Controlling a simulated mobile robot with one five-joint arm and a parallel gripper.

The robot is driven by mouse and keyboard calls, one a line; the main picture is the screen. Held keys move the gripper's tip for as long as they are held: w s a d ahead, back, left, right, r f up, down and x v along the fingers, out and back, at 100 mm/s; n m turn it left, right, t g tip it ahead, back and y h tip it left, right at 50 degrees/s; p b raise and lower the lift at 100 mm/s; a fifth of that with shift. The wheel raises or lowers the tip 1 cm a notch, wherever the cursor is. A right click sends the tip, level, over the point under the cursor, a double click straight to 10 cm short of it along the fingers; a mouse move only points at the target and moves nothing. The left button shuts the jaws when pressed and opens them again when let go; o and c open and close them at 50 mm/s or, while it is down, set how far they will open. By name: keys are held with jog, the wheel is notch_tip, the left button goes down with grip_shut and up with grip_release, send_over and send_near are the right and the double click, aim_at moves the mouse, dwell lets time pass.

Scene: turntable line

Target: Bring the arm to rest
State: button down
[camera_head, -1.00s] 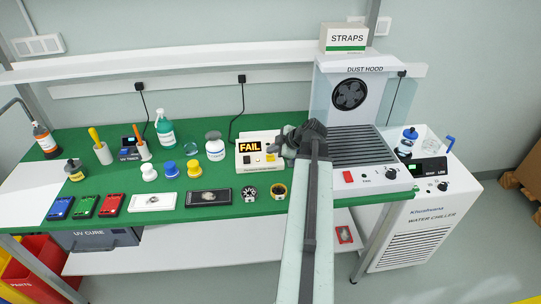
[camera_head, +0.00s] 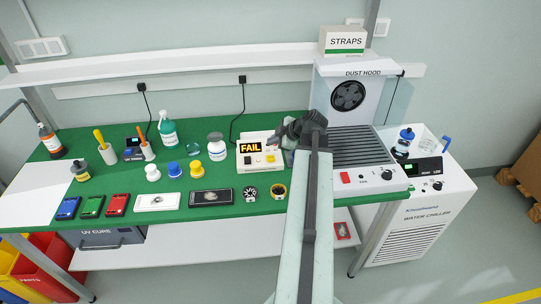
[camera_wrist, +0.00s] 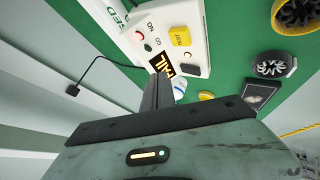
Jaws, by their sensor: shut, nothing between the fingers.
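My arm reaches forward over the green bench (camera_head: 225,205) from the bottom of the head view. My gripper (camera_head: 273,141) is at the right end of the white tester box (camera_head: 245,161), whose display reads FAIL. It looks raised above the bench, and whether it touches the box cannot be told. In the wrist view my gripper (camera_wrist: 158,90) is shut, its fingers together with nothing between them. The tester (camera_wrist: 190,20), with its yellow button and red lamp, shows beyond the fingertips there.
The dust hood (camera_head: 378,148) stands right of my arm, with the water chiller (camera_head: 405,225) beyond it. A shelf (camera_head: 200,68) runs behind.

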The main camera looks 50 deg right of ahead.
dwell(0.6)
jog(key=w+a+n+y, duration=0.2)
jog(key=w+a+n, duration=0.1)
jog(key=w+a, duration=0.8)
jog(key=a+f+n+g, duration=0.1)
jog(key=a, duration=0.9)
jog(key=w+a+f+n+g+y, duration=0.1)
jog(key=a+g, duration=0.1)
jog(key=a, duration=0.8)
jog(key=w+a+f+g+y, duration=0.1)
jog(key=a, duration=0.9)
jog(key=shift+w+f+n, duration=0.25)
jog(key=shift+f+n, duration=0.1)
jog(key=shift+n, duration=0.05)
jog(key=s+a+f+m+g+h, duration=0.1)
jog(key=s+a+f+m+g, duration=0.2)
jog(key=a, duration=0.6)
jog(key=s+d+m+g+h, duration=0.2)
jog(key=s+m, duration=0.5)
jog(key=m, duration=0.5)
jog(key=shift+d+f+h, duration=0.3)
jog(key=shift+d+h, duration=0.3)
jog(key=shift+d, duration=0.1)
